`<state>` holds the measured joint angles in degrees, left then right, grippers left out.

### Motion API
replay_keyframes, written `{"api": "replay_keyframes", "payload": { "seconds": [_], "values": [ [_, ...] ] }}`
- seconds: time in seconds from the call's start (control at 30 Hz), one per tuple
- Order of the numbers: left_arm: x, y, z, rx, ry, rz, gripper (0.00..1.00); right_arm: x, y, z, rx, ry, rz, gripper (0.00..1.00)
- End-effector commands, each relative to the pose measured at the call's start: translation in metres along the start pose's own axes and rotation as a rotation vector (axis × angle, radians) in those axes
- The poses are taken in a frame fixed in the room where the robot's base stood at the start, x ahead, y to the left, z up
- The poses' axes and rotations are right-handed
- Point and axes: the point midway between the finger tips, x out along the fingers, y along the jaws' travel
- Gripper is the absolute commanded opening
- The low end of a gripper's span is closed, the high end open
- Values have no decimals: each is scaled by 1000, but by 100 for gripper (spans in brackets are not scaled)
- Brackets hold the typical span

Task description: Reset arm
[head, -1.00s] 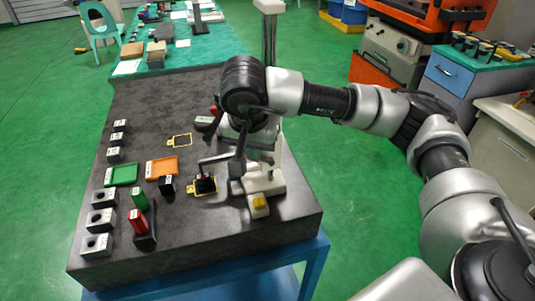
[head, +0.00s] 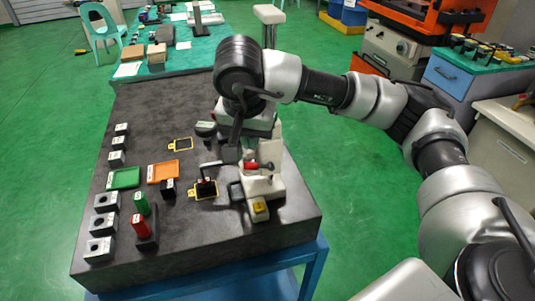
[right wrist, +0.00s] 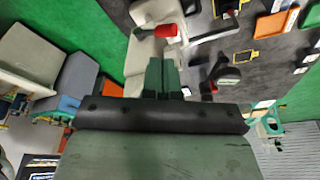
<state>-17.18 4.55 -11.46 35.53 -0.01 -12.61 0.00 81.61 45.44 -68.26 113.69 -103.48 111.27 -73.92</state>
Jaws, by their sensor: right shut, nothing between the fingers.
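My right gripper (head: 231,150) is shut and empty, pointing down over the right part of the dark table. In the right wrist view its fingers (right wrist: 163,76) are together beside the pale bench device. This pale device (head: 264,184) stands near the table's right edge, with a red handle (head: 251,167) and a yellow button (head: 259,206). The red handle also shows in the right wrist view (right wrist: 171,30), just beyond the fingertips and seemingly apart from them. My arm hides part of the device. My left gripper is not in view.
The dark tabletop (head: 150,95) holds a green tray (head: 124,178), an orange tray (head: 163,172), several grey blocks (head: 101,250), a green piece (head: 141,203), a red piece (head: 138,225) and yellow frames (head: 181,144). The table's far left part is clear.

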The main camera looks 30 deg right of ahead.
Motion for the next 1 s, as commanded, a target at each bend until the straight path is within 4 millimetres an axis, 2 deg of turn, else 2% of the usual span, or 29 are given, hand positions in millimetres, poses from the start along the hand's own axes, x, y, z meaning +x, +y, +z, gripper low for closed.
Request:
{"api": "replay_keyframes", "payload": {
  "seconds": [0.17,0.6,0.7,0.77,0.87,0.93,1.0],
  "values": [
    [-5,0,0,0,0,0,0,-10,0,-3,0,1,1,0],
    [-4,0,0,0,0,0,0,-10,0,-2,0,0,0,0],
    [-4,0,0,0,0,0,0,-6,-5,6,-5,-33,-22,0],
    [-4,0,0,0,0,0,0,-1,-13,21,-12,-94,-63,0],
    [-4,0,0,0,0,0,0,8,-35,69,-10,-299,-182,0],
    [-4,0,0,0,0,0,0,6,-52,115,19,-522,-287,0],
    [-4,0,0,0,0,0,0,-7,-66,159,80,-779,-378,0]
  ]
}}
